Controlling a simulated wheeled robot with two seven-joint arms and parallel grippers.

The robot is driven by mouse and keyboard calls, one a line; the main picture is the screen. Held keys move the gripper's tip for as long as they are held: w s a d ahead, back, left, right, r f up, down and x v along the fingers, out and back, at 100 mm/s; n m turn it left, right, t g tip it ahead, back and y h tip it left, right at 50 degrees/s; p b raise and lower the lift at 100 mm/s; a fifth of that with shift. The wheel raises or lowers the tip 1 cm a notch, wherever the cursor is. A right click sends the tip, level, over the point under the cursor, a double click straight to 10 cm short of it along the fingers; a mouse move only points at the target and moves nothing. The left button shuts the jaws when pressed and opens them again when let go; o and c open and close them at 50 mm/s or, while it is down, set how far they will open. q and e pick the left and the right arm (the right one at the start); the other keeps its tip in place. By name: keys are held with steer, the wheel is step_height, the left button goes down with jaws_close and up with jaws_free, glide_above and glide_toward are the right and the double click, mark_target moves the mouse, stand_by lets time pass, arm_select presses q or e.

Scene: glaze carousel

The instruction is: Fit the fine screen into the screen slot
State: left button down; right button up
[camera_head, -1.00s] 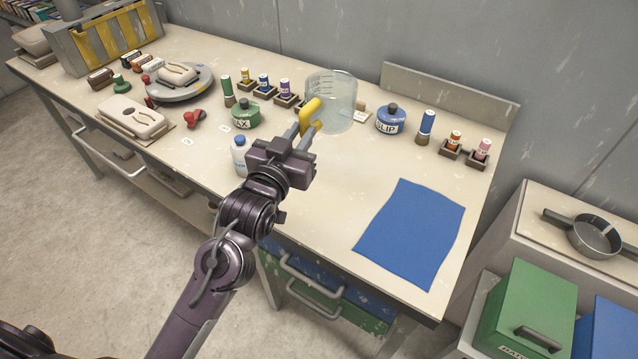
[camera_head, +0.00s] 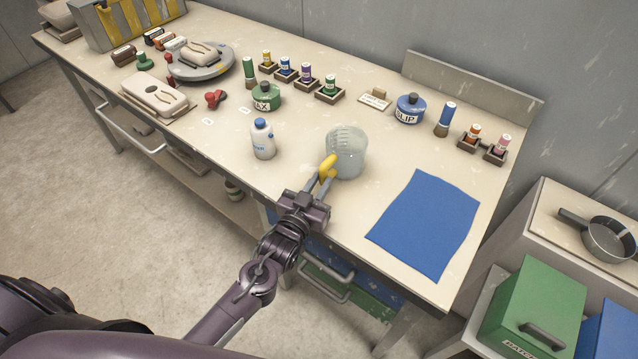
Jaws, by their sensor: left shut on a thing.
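My left gripper (camera_head: 326,178) is shut on the yellow handle (camera_head: 328,166) of a clear measuring jug (camera_head: 347,150). The jug is upright over the front middle of the table; I cannot tell whether its base touches the top. A round grey pan-like thing with a long dark handle (camera_head: 608,239) lies on the side cabinet at the right, apart from my gripper. I cannot tell whether it is the fine screen. I cannot make out a screen slot for sure. My right gripper is out of view.
A white bottle (camera_head: 263,140) stands left of the jug, and a blue mat (camera_head: 426,224) lies to its right. Green WAX (camera_head: 266,97) and blue SLIP (camera_head: 410,109) jars and several small pots stand behind. A green bin (camera_head: 531,305) sits at the lower right.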

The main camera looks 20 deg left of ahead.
arm_select(q)
steer(key=shift+f, duration=0.2)
steer(key=shift+f, duration=0.15)
steer(key=c, duration=1.3)
jaws_free()
